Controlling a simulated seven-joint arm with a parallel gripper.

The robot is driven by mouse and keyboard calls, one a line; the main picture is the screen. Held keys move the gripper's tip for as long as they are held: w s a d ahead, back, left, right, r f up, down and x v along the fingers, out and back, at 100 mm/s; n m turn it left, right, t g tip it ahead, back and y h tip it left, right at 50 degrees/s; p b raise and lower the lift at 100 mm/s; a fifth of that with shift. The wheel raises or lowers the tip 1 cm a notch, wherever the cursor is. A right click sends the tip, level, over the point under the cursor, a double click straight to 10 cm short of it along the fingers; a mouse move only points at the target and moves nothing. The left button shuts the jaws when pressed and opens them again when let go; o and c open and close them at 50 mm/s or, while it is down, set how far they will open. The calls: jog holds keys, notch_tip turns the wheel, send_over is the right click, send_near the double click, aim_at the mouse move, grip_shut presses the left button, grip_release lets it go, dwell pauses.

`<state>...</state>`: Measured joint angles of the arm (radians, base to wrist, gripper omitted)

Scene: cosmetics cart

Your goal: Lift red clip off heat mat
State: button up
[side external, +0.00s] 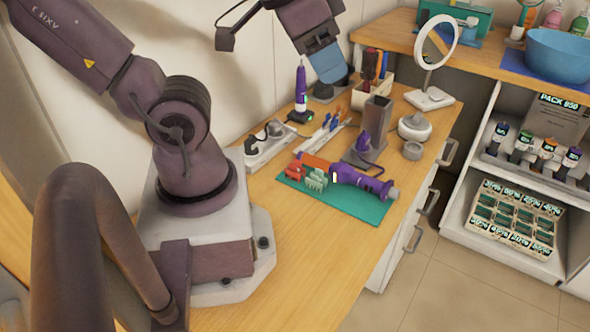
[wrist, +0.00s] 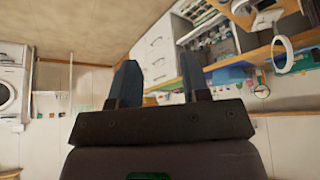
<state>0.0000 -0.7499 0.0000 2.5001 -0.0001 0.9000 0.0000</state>
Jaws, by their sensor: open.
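The red clip (side external: 296,170) rests on the left part of the teal heat mat (side external: 345,203). A pale green clip (side external: 316,181) stands just right of it. A purple styling tool (side external: 362,181) with an orange part lies across the mat behind and beside the clips. My gripper (side external: 329,66) is high up behind the mat, well away from the red clip. In the wrist view my gripper (wrist: 161,80) has its two blue-grey fingers spread apart with nothing between them. I cannot make out the red clip in the wrist view.
Behind the mat stand a power strip (side external: 265,147), a purple-and-white tool (side external: 301,92), a grey holder (side external: 375,125) and a round mirror (side external: 441,42). A white jar (side external: 414,127) is at right. Bare wood (side external: 300,250) lies in front of the mat.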

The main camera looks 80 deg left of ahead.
jog(key=shift+o, duration=0.4)
jog(key=shift+o, duration=1.2)
